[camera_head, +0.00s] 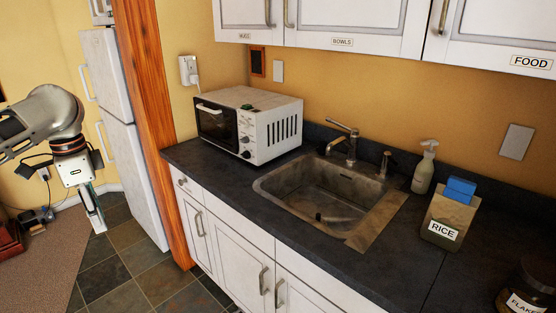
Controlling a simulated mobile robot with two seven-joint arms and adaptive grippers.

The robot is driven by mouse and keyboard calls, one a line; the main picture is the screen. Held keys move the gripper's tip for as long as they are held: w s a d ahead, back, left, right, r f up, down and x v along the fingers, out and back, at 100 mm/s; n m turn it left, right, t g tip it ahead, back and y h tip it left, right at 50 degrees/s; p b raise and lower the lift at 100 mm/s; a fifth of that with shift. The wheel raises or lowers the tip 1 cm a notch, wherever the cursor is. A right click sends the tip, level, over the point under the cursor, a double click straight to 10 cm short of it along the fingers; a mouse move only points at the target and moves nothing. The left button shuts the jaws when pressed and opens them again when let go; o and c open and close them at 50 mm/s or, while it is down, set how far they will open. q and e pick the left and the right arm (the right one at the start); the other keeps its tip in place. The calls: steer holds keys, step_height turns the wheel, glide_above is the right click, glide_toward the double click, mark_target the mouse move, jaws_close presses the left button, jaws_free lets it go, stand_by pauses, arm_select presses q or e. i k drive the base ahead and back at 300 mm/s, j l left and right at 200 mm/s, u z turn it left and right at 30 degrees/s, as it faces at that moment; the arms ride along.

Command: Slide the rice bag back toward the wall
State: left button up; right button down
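The rice bag (436,214) stands upright on the dark counter right of the sink. It is tan paper with a dark lower part and a white RICE label. A blue object (460,189) shows at its top; I cannot tell whether it is a clip or lies behind. A strip of counter lies between the bag and the yellow wall (462,122). My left gripper (93,217) hangs over the floor at the far left, well away from the bag. Its fingers are seen edge-on, so their opening is unclear. My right gripper is out of view.
A FLAKES jar (524,292) is at the lower right. The sink (318,210) and its faucet (343,143) are left of the bag. A white microwave (270,134) sits farther left.

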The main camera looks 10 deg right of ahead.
mark_target(447, 221)
steer(key=i+j, duration=0.45)
steer(key=j, duration=0.2)
steer(key=z, duration=2.7)
steer(key=i, duration=0.5)
